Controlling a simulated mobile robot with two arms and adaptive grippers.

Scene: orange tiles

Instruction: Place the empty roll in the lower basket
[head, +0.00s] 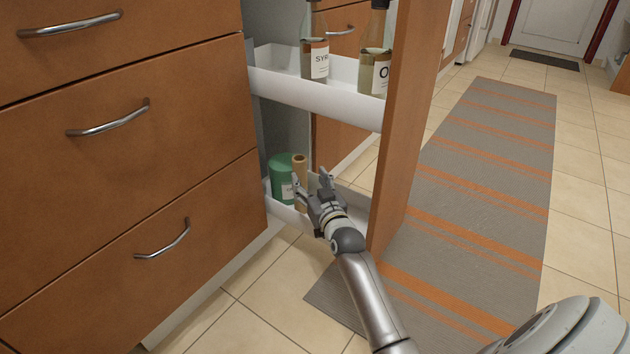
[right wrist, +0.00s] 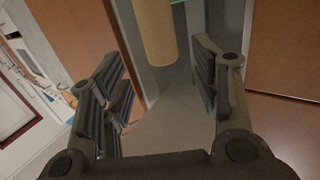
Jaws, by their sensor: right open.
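The empty roll (head: 300,170) is a tan cardboard tube, upright at the lower basket (head: 282,213) of the pull-out unit, just right of a green canister. Its lower end is partly hidden in the head view, so I cannot tell whether it rests on the basket floor. My right gripper (head: 311,182) is open, with its fingers spread close to the roll. In the right wrist view the roll (right wrist: 155,32) shows beyond the open fingertips of the right gripper (right wrist: 160,75), with a gap on both sides. My left gripper is not in view.
The green canister (head: 283,178) stands left of the roll. The upper basket (head: 290,88) holds bottles (head: 315,50) above. The wooden front panel (head: 402,120) stands close on the right. Closed drawers (head: 130,180) flank the left. A striped rug (head: 480,190) lies beyond the panel.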

